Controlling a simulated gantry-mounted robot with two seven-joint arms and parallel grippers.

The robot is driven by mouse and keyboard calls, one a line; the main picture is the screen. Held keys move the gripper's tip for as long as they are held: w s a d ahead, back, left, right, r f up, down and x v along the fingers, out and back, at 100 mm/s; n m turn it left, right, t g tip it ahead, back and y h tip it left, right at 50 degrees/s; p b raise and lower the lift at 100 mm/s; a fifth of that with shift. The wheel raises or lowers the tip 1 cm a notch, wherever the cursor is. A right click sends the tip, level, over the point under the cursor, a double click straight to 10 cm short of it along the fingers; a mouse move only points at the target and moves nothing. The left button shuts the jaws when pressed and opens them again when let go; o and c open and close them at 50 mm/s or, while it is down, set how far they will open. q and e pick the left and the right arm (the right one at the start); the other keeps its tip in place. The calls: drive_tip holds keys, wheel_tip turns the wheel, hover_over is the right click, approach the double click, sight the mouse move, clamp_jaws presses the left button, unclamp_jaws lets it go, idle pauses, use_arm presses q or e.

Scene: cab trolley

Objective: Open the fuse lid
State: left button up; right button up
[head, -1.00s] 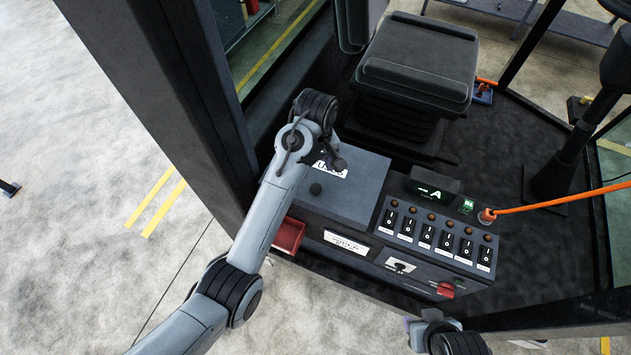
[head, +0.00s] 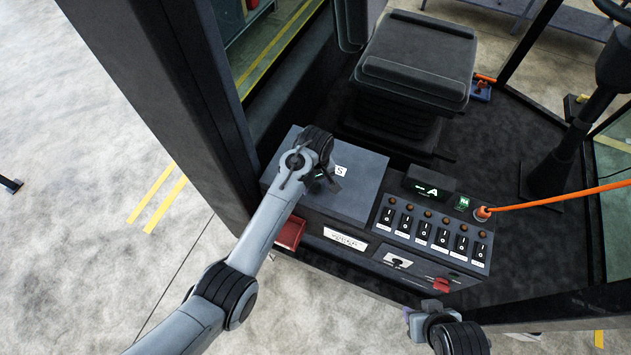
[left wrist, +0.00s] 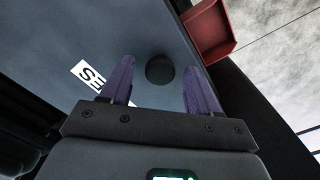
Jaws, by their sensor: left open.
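The fuse lid (head: 352,198) is a flat blue-grey panel on top of the cab console, lying closed, with a white label partly hidden by my left gripper. In the left wrist view the lid (left wrist: 62,32) fills much of the picture, and a round dark knob (left wrist: 160,70) stands on it. My left gripper (left wrist: 158,82) is open, its two purple fingers on either side of the knob in that view; I cannot tell whether they touch it. In the head view my left gripper (head: 327,180) is over the lid. My right gripper (head: 415,322) is at the bottom edge, its fingertips unclear.
A red tray (head: 290,233) hangs at the console's front left. A row of switches (head: 437,232), a display (head: 432,188) and a red knob (head: 441,284) lie right of the lid. The seat (head: 420,60) stands behind. An orange cable (head: 550,201) runs right.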

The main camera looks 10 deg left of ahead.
use_arm(q)
clamp_jaws()
idle(0.3)
drive_tip(key=shift+w+d+r+g, duration=0.1)
drive_tip(key=shift+w+r+g, duration=0.2)
drive_tip(key=shift+r, duration=0.35)
drive_tip(key=shift+w+d+r+g, duration=0.1)
drive_tip(key=shift+w+r+g, duration=0.1)
drive_tip(key=shift+r+g, duration=0.3)
drive_tip(key=shift+w+r+y+b, duration=0.15)
drive_tip(key=shift+r+y+b, duration=0.15)
drive_tip(key=shift+r+b, duration=0.2)
drive_tip(key=r+b, duration=0.1)
drive_tip(key=b, duration=0.2)
drive_tip(key=w+r+g+b, duration=0.1)
drive_tip(key=b, duration=0.2)
drive_tip(key=r+g+b, duration=0.1)
drive_tip(key=r+b, duration=0.1)
drive_tip(key=shift+w+d+y+b, duration=0.25)
drive_tip(key=shift+w+y+b, duration=0.05)
drive_tip(key=shift+w+b, duration=0.1)
